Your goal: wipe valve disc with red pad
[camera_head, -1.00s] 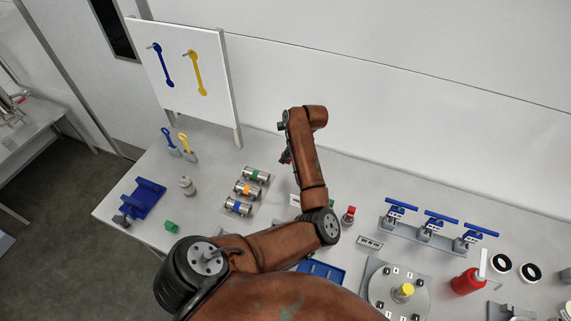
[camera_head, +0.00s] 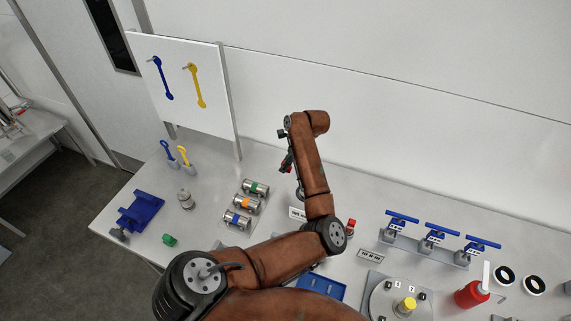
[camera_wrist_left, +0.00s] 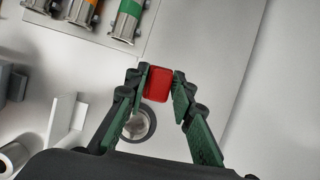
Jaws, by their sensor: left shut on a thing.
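My left gripper (camera_wrist_left: 158,86) is shut on the red pad (camera_wrist_left: 157,86), with its green-lined fingers on either side of it. A round grey disc with a dark rim (camera_wrist_left: 138,125) shows below the pad in the left wrist view, partly behind a finger. It may be the valve disc; I cannot tell whether the pad touches it. In the head view my left gripper (camera_head: 287,162) is small and hangs over the table near the back wall, with a bit of red at its tip. The arm covers part of the table there. My right gripper is not seen.
Several metal cylinders with coloured bands (camera_head: 240,204) lie left of the gripper. A blue stand (camera_head: 141,212) is at the table's left. A blue-handled valve row (camera_head: 434,237), a round plate with a yellow knob (camera_head: 406,305) and a red bottle (camera_head: 471,294) are at the right.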

